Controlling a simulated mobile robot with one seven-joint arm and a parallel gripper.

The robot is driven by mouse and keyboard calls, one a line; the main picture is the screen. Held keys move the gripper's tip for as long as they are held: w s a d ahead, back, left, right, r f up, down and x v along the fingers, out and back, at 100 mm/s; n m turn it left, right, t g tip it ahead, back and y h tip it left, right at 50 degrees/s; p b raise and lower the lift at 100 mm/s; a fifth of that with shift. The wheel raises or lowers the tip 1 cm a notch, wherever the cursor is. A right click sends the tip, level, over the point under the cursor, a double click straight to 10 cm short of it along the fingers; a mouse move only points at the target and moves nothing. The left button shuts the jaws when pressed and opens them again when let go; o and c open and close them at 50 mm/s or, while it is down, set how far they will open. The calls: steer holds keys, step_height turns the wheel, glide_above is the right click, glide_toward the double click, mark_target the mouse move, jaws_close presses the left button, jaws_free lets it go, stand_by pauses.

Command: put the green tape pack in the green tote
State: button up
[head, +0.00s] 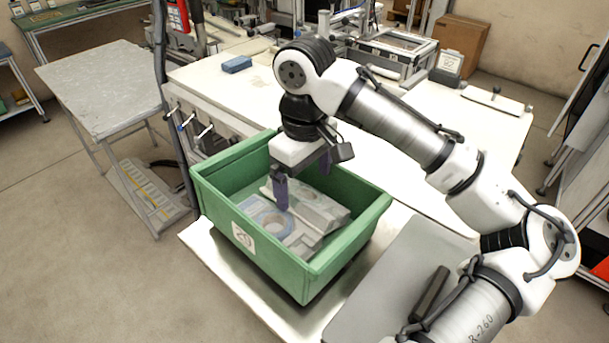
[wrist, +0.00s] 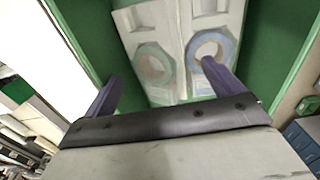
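The green tote (head: 345,243), marked 20, stands on a white surface in the head view; its green wall also shows in the wrist view (wrist: 275,45). Inside it lie two pale moulded packs side by side. In the wrist view the left one is the green tape pack (wrist: 153,62) with a pale green ring, and the right one is a blue tape pack (wrist: 210,48). In the head view the blue ring (head: 272,222) is nearer; the other pack (head: 318,208) is partly behind my gripper (head: 304,188). My gripper points down inside the tote, fingers apart, with nothing seen held.
A long white workbench (head: 400,150) with equipment runs behind the tote. A small blue block (head: 237,64) lies on it. A grey table (head: 100,80) stands at the left. A grey panel (head: 400,270) is right of the tote, under my arm.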

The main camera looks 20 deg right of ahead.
mark_target(305, 196)
steer(key=shift+d+f, duration=0.1)
steer(key=shift+f, duration=0.35)
steer(key=shift+r, duration=0.1)
step_height(305, 196, up, 13)
steer(key=shift+r, duration=0.2)
